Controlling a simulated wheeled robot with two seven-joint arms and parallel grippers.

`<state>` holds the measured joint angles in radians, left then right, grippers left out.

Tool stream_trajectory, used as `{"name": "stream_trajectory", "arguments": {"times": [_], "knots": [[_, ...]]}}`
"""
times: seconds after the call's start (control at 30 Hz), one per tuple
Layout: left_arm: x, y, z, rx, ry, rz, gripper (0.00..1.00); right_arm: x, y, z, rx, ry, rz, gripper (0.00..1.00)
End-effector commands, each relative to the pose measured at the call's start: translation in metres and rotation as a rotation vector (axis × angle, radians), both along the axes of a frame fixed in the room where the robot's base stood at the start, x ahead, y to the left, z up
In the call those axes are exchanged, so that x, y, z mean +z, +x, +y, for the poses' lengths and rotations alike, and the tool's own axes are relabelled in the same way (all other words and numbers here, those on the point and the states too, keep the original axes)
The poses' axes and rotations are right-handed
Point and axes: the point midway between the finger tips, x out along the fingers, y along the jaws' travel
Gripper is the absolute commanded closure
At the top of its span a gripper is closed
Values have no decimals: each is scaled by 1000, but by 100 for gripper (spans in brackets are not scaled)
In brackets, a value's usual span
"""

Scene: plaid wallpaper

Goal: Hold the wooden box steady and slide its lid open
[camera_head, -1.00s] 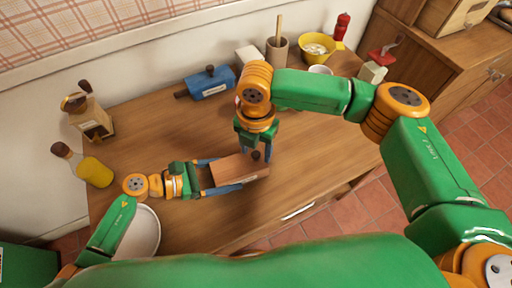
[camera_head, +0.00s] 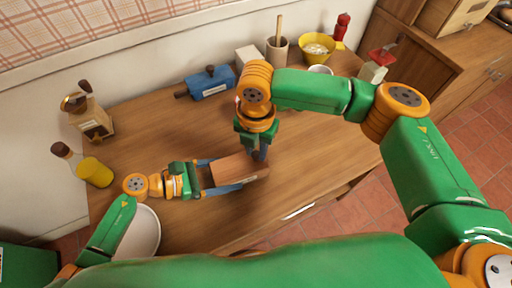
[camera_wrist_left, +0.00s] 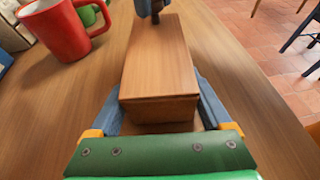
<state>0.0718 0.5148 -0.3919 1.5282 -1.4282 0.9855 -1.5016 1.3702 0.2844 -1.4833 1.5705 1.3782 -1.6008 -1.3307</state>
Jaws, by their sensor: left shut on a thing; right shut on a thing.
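The wooden box (camera_head: 226,175) lies on the wooden counter, long and plain brown, with its lid (camera_wrist_left: 160,60) on top. My left gripper (camera_head: 230,172) is shut on the box, one blue finger along each long side; the fingers also show in the left wrist view. My right gripper (camera_head: 259,153) points down at the box's far right end and is shut on the lid's dark knob (camera_wrist_left: 155,14), which its fingers mostly hide in the head view. I cannot tell whether the lid has shifted along the box.
A red mug (camera_wrist_left: 66,30) stands left of the box in the left wrist view. The counter's front edge is close below the box.

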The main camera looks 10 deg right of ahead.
Motion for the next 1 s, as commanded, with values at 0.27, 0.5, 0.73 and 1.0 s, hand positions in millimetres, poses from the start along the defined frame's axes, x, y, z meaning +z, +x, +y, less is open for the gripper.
{"name": "stream_trajectory", "arguments": {"times": [0.27,0.5,0.73,1.0], "knots": [[0,0,0,1,2,0,85,0,0,0,0,1,-1,100],[-1,0,0,1,2,0,85,0,0,0,0,1,-1,100],[-1,0,1,1,3,1,85,0,1,-2,-1,1,1,100],[-1,0,1,1,3,0,85,0,14,-55,-7,2,1,100]]}}
